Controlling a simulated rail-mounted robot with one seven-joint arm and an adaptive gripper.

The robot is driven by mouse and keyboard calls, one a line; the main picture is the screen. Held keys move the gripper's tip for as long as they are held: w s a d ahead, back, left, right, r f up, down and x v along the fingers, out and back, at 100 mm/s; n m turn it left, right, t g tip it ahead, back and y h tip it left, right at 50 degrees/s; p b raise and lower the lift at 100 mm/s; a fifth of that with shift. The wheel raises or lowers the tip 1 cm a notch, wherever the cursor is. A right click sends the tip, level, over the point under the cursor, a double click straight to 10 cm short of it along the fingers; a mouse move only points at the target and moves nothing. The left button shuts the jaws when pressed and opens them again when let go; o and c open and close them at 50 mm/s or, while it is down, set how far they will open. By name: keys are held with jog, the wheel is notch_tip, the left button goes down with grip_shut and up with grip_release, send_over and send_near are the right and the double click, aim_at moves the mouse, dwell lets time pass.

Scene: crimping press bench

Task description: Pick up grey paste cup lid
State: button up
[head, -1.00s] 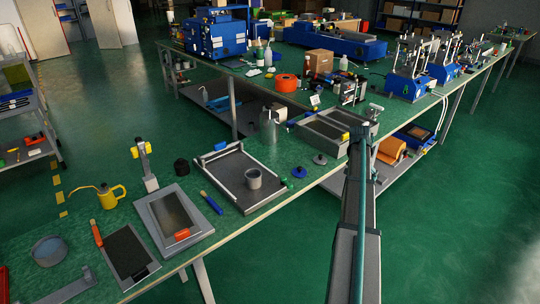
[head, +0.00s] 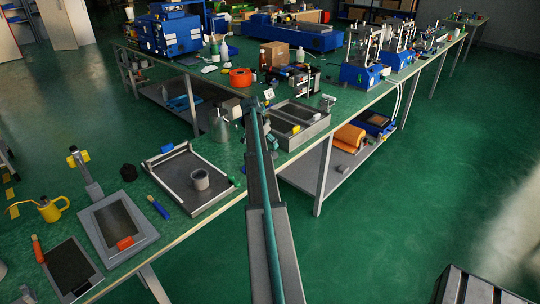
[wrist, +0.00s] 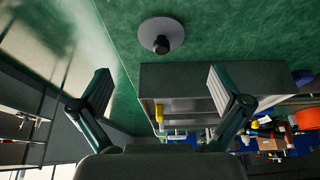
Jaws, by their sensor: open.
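The grey paste cup lid (wrist: 161,36), a flat round disc with a dark knob, lies on the green bench top in the upper middle of the wrist view. My gripper (wrist: 160,78) is open and empty, its two fingers spread wide. The lid shows beyond the fingertips, between their lines and apart from them. A grey cup (head: 200,180) stands in a metal tray on the bench.
A grey two-part box (head: 313,129) stands beyond my arm; its wall (wrist: 180,76) is close to the lid in the wrist view. The metal tray (head: 176,200) lies left of my arm. A grey metal can (head: 218,127) stands behind it.

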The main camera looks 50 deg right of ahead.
jog(key=shift+d+p+x, duration=0.1)
jog(key=shift+p+x, duration=0.4)
jog(key=shift+x, duration=1.4)
jog(key=shift+d+p+x, duration=0.15)
jog(key=shift+p+x, duration=0.3)
jog(key=shift+x, duration=1.4)
jog(key=shift+a+r, duration=0.1)
jog(key=c, duration=1.5)
grip_shut()
